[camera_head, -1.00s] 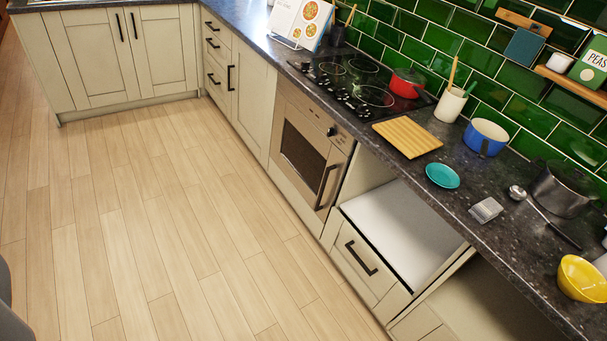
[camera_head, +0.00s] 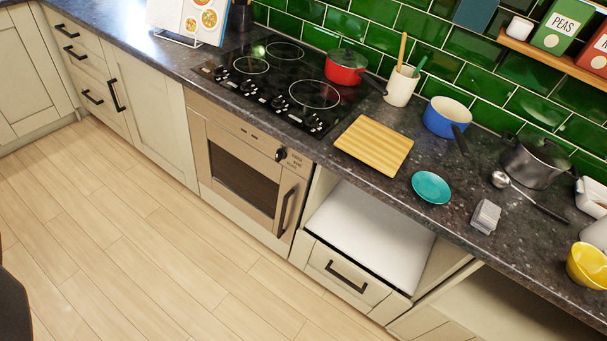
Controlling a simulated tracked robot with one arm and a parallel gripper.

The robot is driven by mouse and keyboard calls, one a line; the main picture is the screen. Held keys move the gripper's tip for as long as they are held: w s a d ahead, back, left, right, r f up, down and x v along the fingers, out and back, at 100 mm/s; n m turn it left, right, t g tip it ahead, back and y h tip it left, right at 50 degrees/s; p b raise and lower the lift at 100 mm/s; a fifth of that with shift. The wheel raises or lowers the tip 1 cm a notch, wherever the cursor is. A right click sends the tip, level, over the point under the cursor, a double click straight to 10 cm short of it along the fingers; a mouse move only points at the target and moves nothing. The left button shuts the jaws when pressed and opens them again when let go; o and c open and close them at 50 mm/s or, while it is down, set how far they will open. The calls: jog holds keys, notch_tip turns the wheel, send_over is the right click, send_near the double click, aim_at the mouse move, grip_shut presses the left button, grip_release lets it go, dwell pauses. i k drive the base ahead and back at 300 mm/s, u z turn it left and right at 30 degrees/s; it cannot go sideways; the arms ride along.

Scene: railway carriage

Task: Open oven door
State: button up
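The oven (camera_head: 225,130) is built in under the worktop, below the black hob. Its beige door (camera_head: 245,178) has a dark window and appears shut. A dark bar handle (camera_head: 285,212) runs up the door's right side. A dark knob (camera_head: 281,155) sits on the panel above the door, at its right. My gripper's fingers are not in view. A dark rounded shape, which I cannot identify, shows at the lower left edge.
The black hob (camera_head: 285,78) carries a red pan (camera_head: 345,68). A wooden board (camera_head: 374,146), teal plate (camera_head: 431,188) and blue pot (camera_head: 445,117) stand on the worktop. An open recess (camera_head: 372,235) over a drawer (camera_head: 345,272) is right of the oven. The wooden floor (camera_head: 130,250) in front is clear.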

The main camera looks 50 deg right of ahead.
aim_at(268, 192)
jog(key=z, duration=0.35)
jog(key=i, duration=0.95)
jog(key=z, duration=0.5)
